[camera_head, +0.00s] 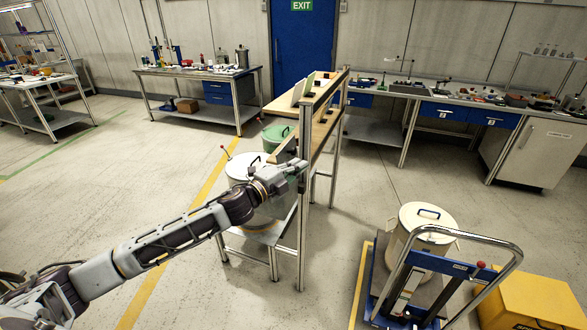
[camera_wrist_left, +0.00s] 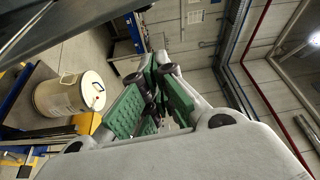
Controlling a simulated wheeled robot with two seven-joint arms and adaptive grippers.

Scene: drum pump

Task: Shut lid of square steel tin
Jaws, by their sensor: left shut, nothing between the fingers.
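I cannot make out the square steel tin or its lid for sure in either view. My left gripper (camera_head: 299,172) is at the end of the outstretched arm, beside the near post of a narrow metal-framed bench (camera_head: 303,225). Its fingers are hard to see there. In the left wrist view the gripper (camera_wrist_left: 152,82) shows its green finger pads close together, shut with nothing between them. Upright pale panels (camera_head: 302,88) stand on the bench top; I cannot tell what they belong to. My right gripper is not in view.
A pale-lidded drum (camera_head: 244,164) stands behind my left arm, with a green drum (camera_head: 276,132) beyond. A cream drum (camera_head: 426,220) stands on a blue trolley (camera_head: 440,270) at right, beside a yellow box (camera_head: 535,303). Workbenches line the back wall. Floor between is clear.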

